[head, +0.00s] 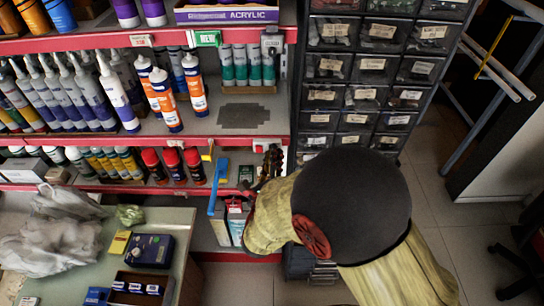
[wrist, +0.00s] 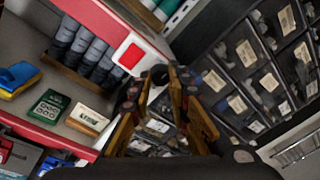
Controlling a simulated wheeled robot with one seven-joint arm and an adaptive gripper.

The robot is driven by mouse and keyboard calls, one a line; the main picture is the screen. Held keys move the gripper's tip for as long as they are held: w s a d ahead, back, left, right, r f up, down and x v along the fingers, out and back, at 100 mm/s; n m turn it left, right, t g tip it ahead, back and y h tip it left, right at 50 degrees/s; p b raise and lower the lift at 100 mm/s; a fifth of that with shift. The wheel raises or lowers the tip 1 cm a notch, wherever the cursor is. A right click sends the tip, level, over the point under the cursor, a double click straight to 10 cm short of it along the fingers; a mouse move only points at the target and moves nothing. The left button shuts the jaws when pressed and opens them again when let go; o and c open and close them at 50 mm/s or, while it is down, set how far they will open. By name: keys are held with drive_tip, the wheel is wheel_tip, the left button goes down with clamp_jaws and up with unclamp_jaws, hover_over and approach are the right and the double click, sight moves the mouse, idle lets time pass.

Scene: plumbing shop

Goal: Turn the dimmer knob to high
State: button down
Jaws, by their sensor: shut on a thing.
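A white plate with a red square (wrist: 132,54) is fixed on the red shelf edge in the wrist view; it is a small pale patch in the head view (head: 260,146). My gripper (wrist: 160,78) points at the shelf edge just right of this plate. Its fingertips are closed around a small dark round thing (wrist: 159,72), which looks like the dimmer knob. The fingers cover most of it, so its pointer or marks cannot be read. In the head view my gripper (head: 271,162) is small and dark, in front of the shelf edge, and the knob is hidden there.
Shelves of tubes and bottles (head: 110,95) stand left. A drawer cabinet (head: 362,75) stands right of the gripper. A small green box (wrist: 48,107) and a white box (wrist: 87,120) lie on the lower shelf. A table (head: 175,222) stands front left. Open floor lies at right.

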drive_tip(key=shift+d+m+y+b, duration=0.1)
drive_tip(key=shift+m+y+b, duration=0.65)
drive_tip(key=shift+m+b, duration=3.55)
drive_tip(key=shift+d+m+y+b, duration=0.1)
drive_tip(key=shift+m+y+b, duration=1.15)
drive_tip(key=shift+m, duration=5.45)
drive_tip(key=shift+d+m+y+b, duration=0.1)
drive_tip(key=shift+m+y+b, duration=0.1)
drive_tip(key=shift+m+b, duration=4.35)
drive_tip(key=shift+m+p, duration=0.95)
drive_tip(key=shift+m, duration=0.2)
